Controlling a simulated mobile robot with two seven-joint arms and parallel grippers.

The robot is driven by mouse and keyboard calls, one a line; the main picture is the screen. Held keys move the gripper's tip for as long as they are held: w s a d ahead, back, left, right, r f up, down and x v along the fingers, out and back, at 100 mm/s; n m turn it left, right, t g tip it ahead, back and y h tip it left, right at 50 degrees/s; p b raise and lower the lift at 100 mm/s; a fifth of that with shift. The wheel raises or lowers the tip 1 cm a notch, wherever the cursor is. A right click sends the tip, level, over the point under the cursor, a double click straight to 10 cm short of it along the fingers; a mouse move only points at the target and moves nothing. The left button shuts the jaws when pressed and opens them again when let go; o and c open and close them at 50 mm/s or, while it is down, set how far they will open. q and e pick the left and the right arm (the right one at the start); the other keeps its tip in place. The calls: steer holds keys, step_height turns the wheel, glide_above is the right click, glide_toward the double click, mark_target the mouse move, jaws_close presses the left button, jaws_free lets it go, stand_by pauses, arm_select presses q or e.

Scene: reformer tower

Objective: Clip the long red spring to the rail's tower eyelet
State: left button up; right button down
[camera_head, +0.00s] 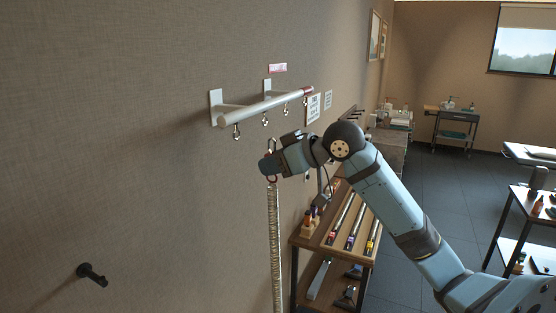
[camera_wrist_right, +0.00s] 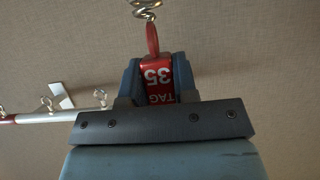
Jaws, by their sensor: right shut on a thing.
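The long spring (camera_head: 275,245) hangs down the wall as a silvery coil, its lower end cut off by the picture edge. My right gripper (camera_head: 270,166) is shut on its red end piece, marked TAG 35 (camera_wrist_right: 157,80) in the right wrist view. A red loop (camera_wrist_right: 152,40) joins this piece to the coil (camera_wrist_right: 146,9). The pale rail (camera_head: 262,108) is on the wall above the gripper, with several small metal eyelets (camera_head: 236,132) hanging below it. The gripper is below the rail, apart from it. I cannot tell which eyelet is the tower one. My left gripper is not in view.
A pink label (camera_head: 278,68) is on the wall above the rail. A dark wall peg (camera_head: 92,275) sticks out at lower left. Open floor (camera_head: 430,180) lies further right.

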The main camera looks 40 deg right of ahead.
steer(key=shift+w+a+p, duration=0.4)
steer(key=shift+w+p, duration=0.15)
steer(key=shift+w, duration=0.35)
steer(key=shift+w+a+p, duration=0.35)
steer(key=shift+w+p, duration=0.15)
steer(key=shift+w, duration=0.35)
steer(key=shift+w+a+r, duration=0.1)
steer(key=shift+w, duration=0.1)
steer(key=shift+w+a+p, duration=0.35)
steer(key=shift+w+p, duration=0.4)
steer(key=shift+w, duration=0.15)
